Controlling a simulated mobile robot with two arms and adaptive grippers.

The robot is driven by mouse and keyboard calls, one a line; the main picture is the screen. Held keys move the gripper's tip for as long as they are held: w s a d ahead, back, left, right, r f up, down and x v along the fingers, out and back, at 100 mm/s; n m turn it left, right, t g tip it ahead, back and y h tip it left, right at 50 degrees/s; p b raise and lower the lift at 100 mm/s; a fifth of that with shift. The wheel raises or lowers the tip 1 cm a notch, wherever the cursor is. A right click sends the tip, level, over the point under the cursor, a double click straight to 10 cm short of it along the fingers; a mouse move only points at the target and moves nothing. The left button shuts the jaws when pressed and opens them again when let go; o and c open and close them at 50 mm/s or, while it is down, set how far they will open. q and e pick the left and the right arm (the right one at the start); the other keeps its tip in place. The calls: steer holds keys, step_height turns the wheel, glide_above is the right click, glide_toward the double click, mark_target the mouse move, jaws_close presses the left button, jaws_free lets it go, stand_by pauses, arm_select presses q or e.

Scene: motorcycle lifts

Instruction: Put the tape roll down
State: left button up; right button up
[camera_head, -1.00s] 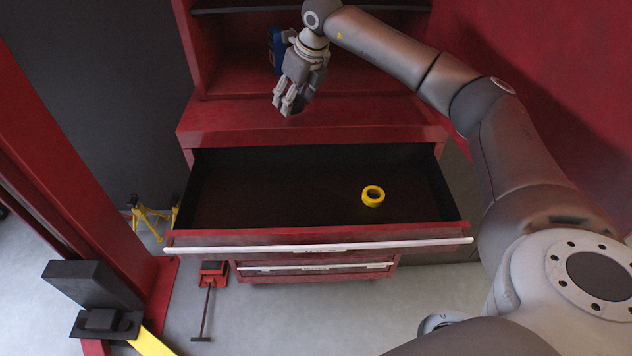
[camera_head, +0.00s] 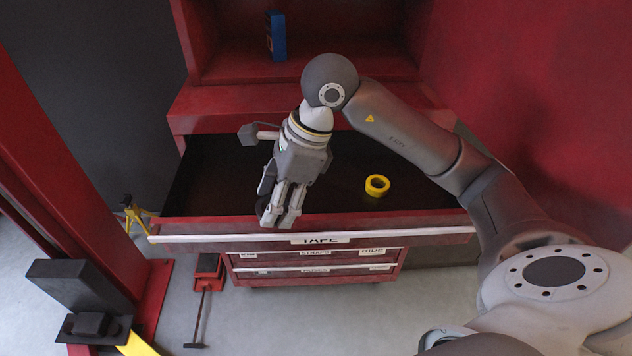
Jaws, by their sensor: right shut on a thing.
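My right gripper (camera_head: 281,214) hangs fingers down over the front left-middle part of the open drawer (camera_head: 225,220). It is shut on a dark, nearly black thing (camera_head: 266,180), which looks like a tape roll. Only a small part of it shows beside the fingers, and the rest is hidden. I cannot tell how high the gripper is above the drawer floor. A yellow tape roll (camera_head: 377,186) lies flat inside the drawer, right of my gripper and apart from it. The drawer front bears a "TAPE" label. My left gripper is not in view.
The red cabinet (camera_head: 205,98) has a shelf above the drawer with a blue box (camera_head: 276,36) on it. Closed, labelled drawers (camera_head: 315,268) lie below. The dark drawer floor is otherwise bare. A red lift post (camera_head: 75,180) stands at the left, near a yellow stand (camera_head: 135,215).

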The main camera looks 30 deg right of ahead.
steer(key=shift+s+a+f, duration=0.1)
steer(key=shift+s+f, duration=0.05)
steer(key=shift+s, duration=0.25)
steer(key=w+d+f+p, duration=0.1)
steer(key=w+f, duration=0.2)
steer(key=w, duration=0.1)
steer(key=w+d+f+p, duration=0.1)
steer(key=w+d+f, duration=0.1)
steer(key=w, duration=0.2)
steer(key=w+d+f+p, duration=0.1)
steer(key=w+d+f, duration=0.1)
steer(key=w+f, duration=0.1)
steer(key=shift+w+f+p, duration=0.3)
steer(key=shift+w+f, duration=0.05)
steer(key=shift+w, duration=0.05)
steer(key=shift+w+d+f, duration=0.15)
steer(key=shift+w+f, duration=0.25)
steer(key=shift+f, duration=0.35)
step_height(320, 180, down, 2)
steer(key=shift+f+p, duration=0.1)
steer(key=shift+p, duration=0.75)
steer(key=shift+f, duration=0.25)
steer(key=shift+f, duration=0.1)
